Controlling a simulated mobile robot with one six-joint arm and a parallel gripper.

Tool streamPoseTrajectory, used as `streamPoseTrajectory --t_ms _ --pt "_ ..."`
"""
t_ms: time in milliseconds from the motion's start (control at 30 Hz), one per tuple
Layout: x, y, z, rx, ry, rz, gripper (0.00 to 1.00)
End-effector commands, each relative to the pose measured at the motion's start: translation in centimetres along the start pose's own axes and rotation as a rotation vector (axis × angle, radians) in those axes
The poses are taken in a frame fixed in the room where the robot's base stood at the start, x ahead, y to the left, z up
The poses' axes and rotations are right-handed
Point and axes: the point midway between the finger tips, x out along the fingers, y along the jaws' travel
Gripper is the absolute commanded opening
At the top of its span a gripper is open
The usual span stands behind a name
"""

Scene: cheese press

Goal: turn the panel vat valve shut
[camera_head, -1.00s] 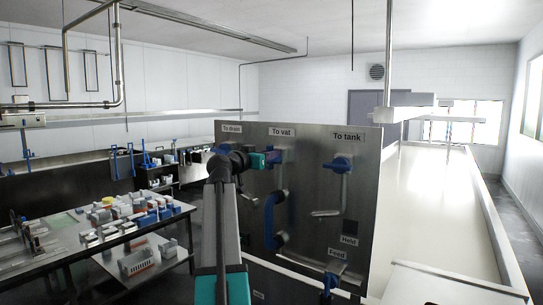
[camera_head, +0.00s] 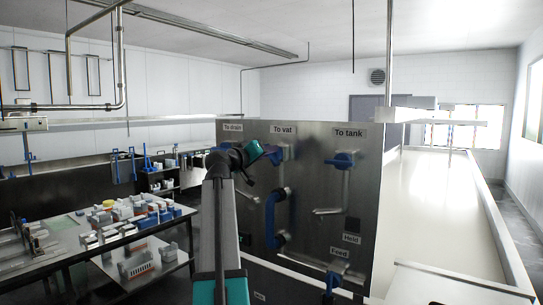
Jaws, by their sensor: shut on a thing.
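A dark upright panel (camera_head: 365,215) carries blue valve handles under printed labels. The vat valve (camera_head: 287,151) is blue and sits just under the "To vat" label (camera_head: 283,130). My gripper (camera_head: 271,154) comes in from the left and is shut on the vat valve's handle. The fingertips and the handle are small and dark here, so the handle's exact angle is hard to tell. My wrist covers the area under the "To drain" label (camera_head: 233,128), and the drain valve is mostly hidden.
The tank valve (camera_head: 342,159) is to the right on the panel, and the feed valve (camera_head: 332,280) is low down. A blue hose (camera_head: 270,219) bends below the vat valve. A long white vat (camera_head: 435,210) lies behind on the right. A cluttered bench (camera_head: 75,250) stands at left.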

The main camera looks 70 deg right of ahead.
Motion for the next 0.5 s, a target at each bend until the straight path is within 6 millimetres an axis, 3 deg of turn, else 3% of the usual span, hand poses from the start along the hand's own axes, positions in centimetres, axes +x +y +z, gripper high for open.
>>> streamPoseTrajectory --t_ms 500 --pt "-0.07 -0.72 0.66 -0.467 -0.012 -0.004 0.00"
